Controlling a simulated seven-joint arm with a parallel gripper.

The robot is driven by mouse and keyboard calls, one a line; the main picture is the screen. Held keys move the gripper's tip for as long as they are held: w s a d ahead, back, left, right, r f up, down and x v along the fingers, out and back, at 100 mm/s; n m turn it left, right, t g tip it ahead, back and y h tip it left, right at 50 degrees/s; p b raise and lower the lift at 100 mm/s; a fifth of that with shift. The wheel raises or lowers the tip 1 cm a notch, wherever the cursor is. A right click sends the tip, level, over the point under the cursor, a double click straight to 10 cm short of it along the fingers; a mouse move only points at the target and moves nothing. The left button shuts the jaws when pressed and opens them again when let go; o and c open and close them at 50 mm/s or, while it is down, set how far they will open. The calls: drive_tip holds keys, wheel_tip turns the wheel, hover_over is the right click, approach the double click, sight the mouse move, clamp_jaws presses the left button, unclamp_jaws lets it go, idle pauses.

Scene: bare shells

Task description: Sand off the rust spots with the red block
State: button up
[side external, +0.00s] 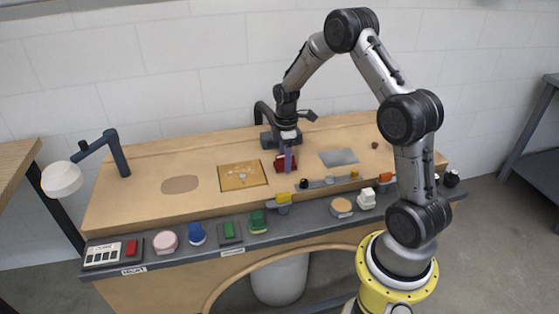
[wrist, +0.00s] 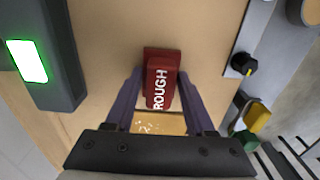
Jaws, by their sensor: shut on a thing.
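The red block (wrist: 159,80), lettered "ROUGH", is between the two purple fingers of my gripper (wrist: 156,102) in the wrist view. My gripper (side external: 287,160) is shut on it. In the side view the red block (side external: 280,165) is low over the wooden bench, right of the orange-brown panel; I cannot tell if it touches the bench. The orange-brown panel (side external: 232,180) lies flat with a small pale mark near its middle. Part of the panel (wrist: 160,123), with white specks, shows below the block in the wrist view. Separate rust spots are too small to make out.
A grey plate (side external: 339,157) lies to the right. A dark device with a lit green screen (wrist: 27,61) stands close by. A rail with a black knob (wrist: 244,64) and a yellow block (side external: 283,197) are in front. Several coloured pieces line the front ledge. The bench's left part is mostly clear.

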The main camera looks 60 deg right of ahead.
sight(309, 164)
drive_tip(key=shift+s+d, duration=2.75)
drive_tip(key=shift+s, duration=0.05)
wheel_tip(309, 164, up, 8)
drive_tip(key=shift+w+a, duration=0.1)
